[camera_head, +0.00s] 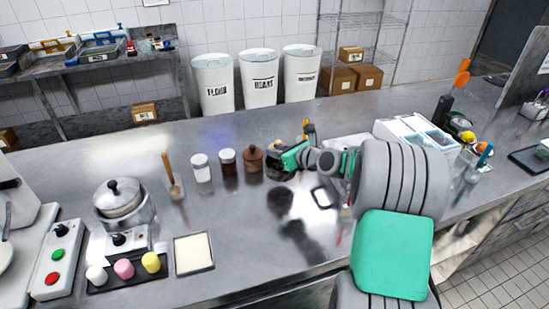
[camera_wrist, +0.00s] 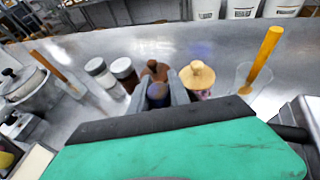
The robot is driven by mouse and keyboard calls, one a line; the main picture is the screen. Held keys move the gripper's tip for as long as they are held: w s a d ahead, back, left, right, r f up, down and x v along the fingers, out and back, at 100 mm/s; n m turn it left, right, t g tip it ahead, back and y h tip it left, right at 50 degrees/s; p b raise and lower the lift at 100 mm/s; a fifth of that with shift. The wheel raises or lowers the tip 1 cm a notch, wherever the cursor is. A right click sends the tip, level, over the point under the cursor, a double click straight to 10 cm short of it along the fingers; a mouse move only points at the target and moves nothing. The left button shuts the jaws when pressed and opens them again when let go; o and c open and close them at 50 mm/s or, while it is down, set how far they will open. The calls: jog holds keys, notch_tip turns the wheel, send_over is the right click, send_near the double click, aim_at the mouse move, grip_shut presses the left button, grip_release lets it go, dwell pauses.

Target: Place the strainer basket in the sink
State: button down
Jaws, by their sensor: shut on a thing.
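My gripper (camera_head: 283,168) is out over the middle of the counter, beside a brown lidded jar (camera_head: 252,158). In the wrist view its two grey fingers (camera_wrist: 166,95) are closed around a small bluish-brown, round-topped thing (camera_wrist: 158,93). Its lower part is hidden, and I cannot tell what it is. The brown jar (camera_wrist: 154,70) shows just beyond the fingers. I cannot make out a strainer basket for certain in either view. No sink is clearly seen; my arm covers part of the counter, including much of a pale rectangular area (camera_head: 345,143) behind it.
A wooden-handled utensil (camera_head: 172,178), lidded pot (camera_head: 119,198) and cream tray (camera_head: 194,253) are farther left. A compartmented white container (camera_head: 416,134) stands right. The front-middle counter is clear.

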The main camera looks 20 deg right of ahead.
aim_at(275, 160)
jog(key=shift+w+d+f, duration=0.15)
jog(key=shift+w+f, duration=0.75)
jog(key=shift+f, duration=0.05)
jog(key=shift+w+f+p, duration=0.2)
jog(key=shift+f+p, duration=0.3)
jog(key=shift+f, duration=1.25)
jog(key=shift+f, duration=0.25)
jog(key=c, duration=1.6)
grip_release()
jog(key=shift+o, duration=0.5)
